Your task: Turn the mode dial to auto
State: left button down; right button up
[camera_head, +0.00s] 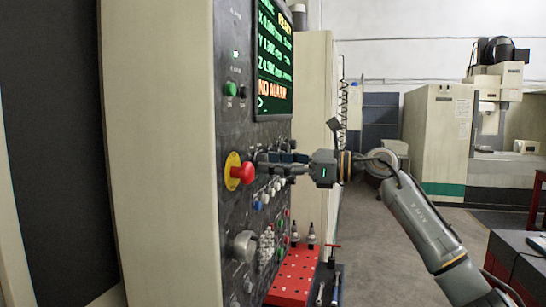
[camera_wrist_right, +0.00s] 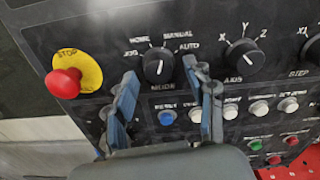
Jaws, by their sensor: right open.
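The mode dial (camera_wrist_right: 158,67) is a round black knob with a pale pointer line, on the dark control panel (camera_wrist_right: 110,25). The labels JOG, HOME, MANUAL and AUTO run in an arc above it, with AUTO at the upper right. The pointer line is small; I cannot tell for sure which label it points to. My right gripper (camera_wrist_right: 160,74) is open, its two fingers on either side of the dial's lower part in the wrist view. Whether they touch it I cannot tell. In the head view my right gripper (camera_head: 262,158) reaches the panel and hides the dial.
A red stop button (camera_head: 242,173) on a yellow plate sits just left of the gripper. The axis dial (camera_wrist_right: 244,55) is to the right, with a row of buttons below. A screen (camera_head: 273,58) is above. A red tray (camera_head: 296,275) stands below.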

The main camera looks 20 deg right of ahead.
jog(key=shift+a, duration=0.25)
jog(key=shift+w, duration=0.1)
grip_shut()
jog(key=m+p, duration=0.2)
jog(key=m, duration=0.1)
jog(key=shift+r, duration=0.15)
jog(key=m+p, duration=0.2)
jog(key=m, duration=0.2)
jog(key=shift+m, duration=0.3)
dwell(0.4)
